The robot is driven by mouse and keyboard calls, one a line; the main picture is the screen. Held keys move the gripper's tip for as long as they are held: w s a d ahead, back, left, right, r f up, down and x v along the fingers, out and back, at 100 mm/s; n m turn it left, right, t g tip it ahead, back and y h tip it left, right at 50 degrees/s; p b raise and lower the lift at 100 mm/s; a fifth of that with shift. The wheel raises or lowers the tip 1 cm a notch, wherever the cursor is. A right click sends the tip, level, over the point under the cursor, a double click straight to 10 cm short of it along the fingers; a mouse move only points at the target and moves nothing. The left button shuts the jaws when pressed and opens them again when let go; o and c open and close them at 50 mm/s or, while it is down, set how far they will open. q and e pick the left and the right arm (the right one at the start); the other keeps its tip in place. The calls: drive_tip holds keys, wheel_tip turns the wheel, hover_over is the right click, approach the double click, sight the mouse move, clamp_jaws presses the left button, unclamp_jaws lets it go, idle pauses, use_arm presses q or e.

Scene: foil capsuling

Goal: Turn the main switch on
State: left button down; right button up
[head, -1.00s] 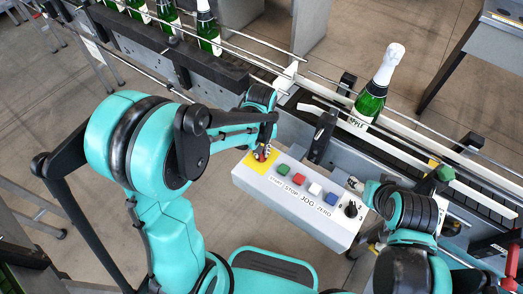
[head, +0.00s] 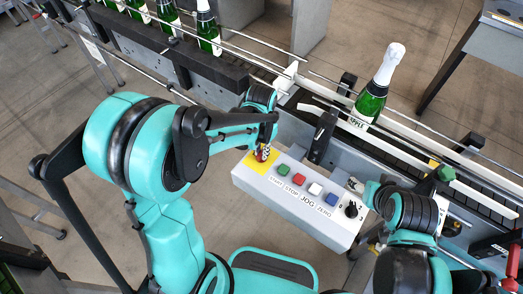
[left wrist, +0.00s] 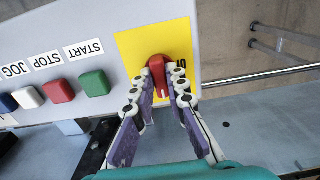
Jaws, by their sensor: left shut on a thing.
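The main switch is a red rotary knob (left wrist: 158,72) on a yellow plate (left wrist: 134,50) at the end of the grey control box (head: 290,215). In the head view the yellow plate (head: 252,163) is partly covered by my left gripper (head: 264,152). In the left wrist view my left gripper (left wrist: 166,88) has its two fingers on either side of the red knob, shut on it. Part of a letter shows beside the knob. My right gripper (head: 368,190) is near the box's right end; its fingers are hard to make out.
Green, red, white and blue buttons (head: 315,189) and a black selector (head: 351,209) lie along the box. A foil-topped green bottle (head: 371,100) stands on the conveyor behind. More bottles (head: 207,30) stand at the back left.

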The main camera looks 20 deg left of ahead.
idle(0.5)
use_arm(q)
drive_tip(key=c, duration=1.5)
unclamp_jaws()
drive_tip(key=shift+c, duration=0.2)
wheel_tip(320, 180, up, 12)
drive_tip(key=n+t, duration=0.4)
drive_tip(key=t, duration=0.3)
approach(260, 154)
drive_tip(key=s+a+r, duration=0.3)
drive_tip(key=s+r, duration=0.1)
drive_tip(key=r, duration=0.1)
drive_tip(key=shift+a+r, duration=0.25)
drive_tip(key=shift+a, duration=0.15)
